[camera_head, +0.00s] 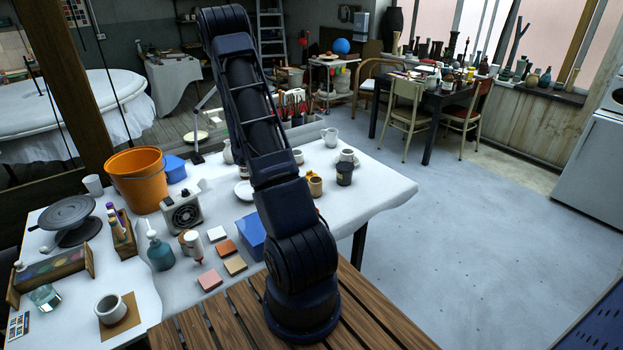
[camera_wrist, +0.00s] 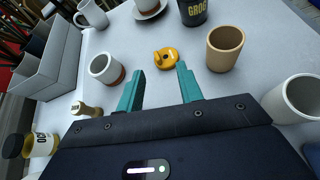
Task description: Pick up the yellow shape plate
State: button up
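The yellow shape plate (camera_wrist: 166,58) lies flat on the white table in the wrist view, a small rounded piece with a hole in it. My gripper (camera_wrist: 162,84) has its two teal fingers spread apart with nothing between them. In the head view my arm covers part of the table, and I cannot make out the plate or the gripper there.
Around the plate stand a white cup with brown base (camera_wrist: 106,69), a tan cup (camera_wrist: 222,49) and a dark GROG cup (camera_wrist: 193,12). A white cup (camera_wrist: 293,98) is at right. A grey box (camera_wrist: 48,65) is at left. The white tabletop (camera_head: 385,187) is clear toward its right corner.

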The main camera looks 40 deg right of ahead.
jog(key=n, duration=0.2)
send_near(306, 176)
jog(key=shift+t, duration=0.3)
jog(key=shift+s+d+f, duration=0.1)
jog(key=shift+d+f, duration=0.2)
jog(key=shift+d, duration=1.15)
jog(key=shift+d+f, duration=0.35)
jog(key=shift+d, duration=1.15)
jog(key=shift+s+d+f, duration=0.1)
jog(key=shift+d+f, duration=0.2)
jog(key=shift+d, duration=1.15)
grip_shut()
